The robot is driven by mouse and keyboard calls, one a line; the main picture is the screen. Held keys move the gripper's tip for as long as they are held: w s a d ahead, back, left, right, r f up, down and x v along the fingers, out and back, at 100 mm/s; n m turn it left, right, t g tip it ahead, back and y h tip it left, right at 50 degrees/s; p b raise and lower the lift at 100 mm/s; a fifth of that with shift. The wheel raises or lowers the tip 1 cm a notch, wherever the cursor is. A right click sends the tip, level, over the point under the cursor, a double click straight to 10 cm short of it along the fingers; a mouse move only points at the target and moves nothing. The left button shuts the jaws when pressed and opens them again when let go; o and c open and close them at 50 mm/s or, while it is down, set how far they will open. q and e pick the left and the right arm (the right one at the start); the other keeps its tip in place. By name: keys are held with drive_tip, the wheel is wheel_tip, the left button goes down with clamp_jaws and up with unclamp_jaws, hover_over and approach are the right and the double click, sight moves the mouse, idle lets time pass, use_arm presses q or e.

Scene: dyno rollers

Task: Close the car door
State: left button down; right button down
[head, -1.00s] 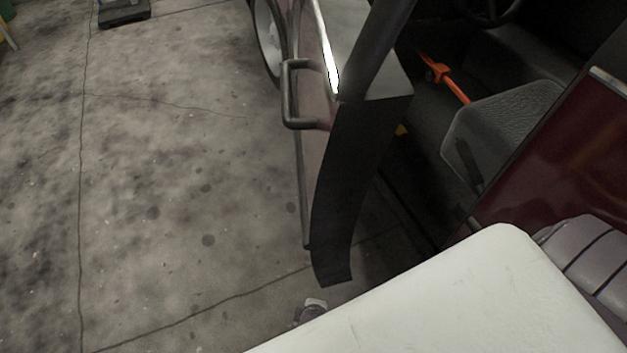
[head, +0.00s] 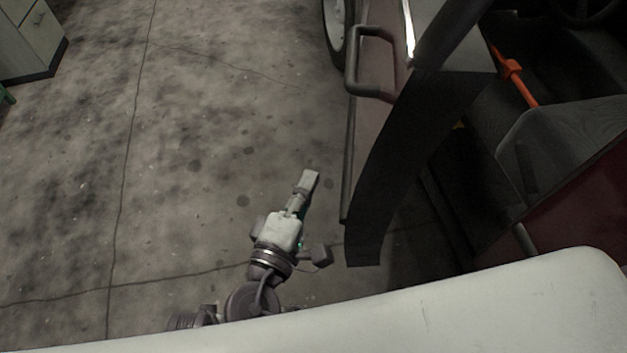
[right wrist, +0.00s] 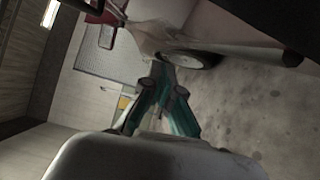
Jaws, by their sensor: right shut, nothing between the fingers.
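The car door (head: 418,112) stands open in the head view, its dark edge towards me and its maroon outer side facing left. A dark bar handle (head: 351,75) sticks out from that outer side. My right gripper (head: 310,178) is left of the door's near lower end, over the floor and apart from it. In the right wrist view its two teal fingers (right wrist: 162,70) meet at the tips, shut and empty. My left gripper is not in view.
The dark car interior (head: 560,90), with an orange lever (head: 515,75), is right of the door. A car wheel (head: 336,30) is beyond the handle. A pale cabinet (head: 30,40) stands far left. The concrete floor (head: 200,130) between is clear.

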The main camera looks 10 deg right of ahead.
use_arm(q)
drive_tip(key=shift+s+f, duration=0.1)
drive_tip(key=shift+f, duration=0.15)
use_arm(e)
drive_tip(key=w+d, duration=0.5)
drive_tip(key=d, duration=0.2)
drive_tip(key=shift+d, duration=0.35)
drive_tip(key=shift+d, duration=0.1)
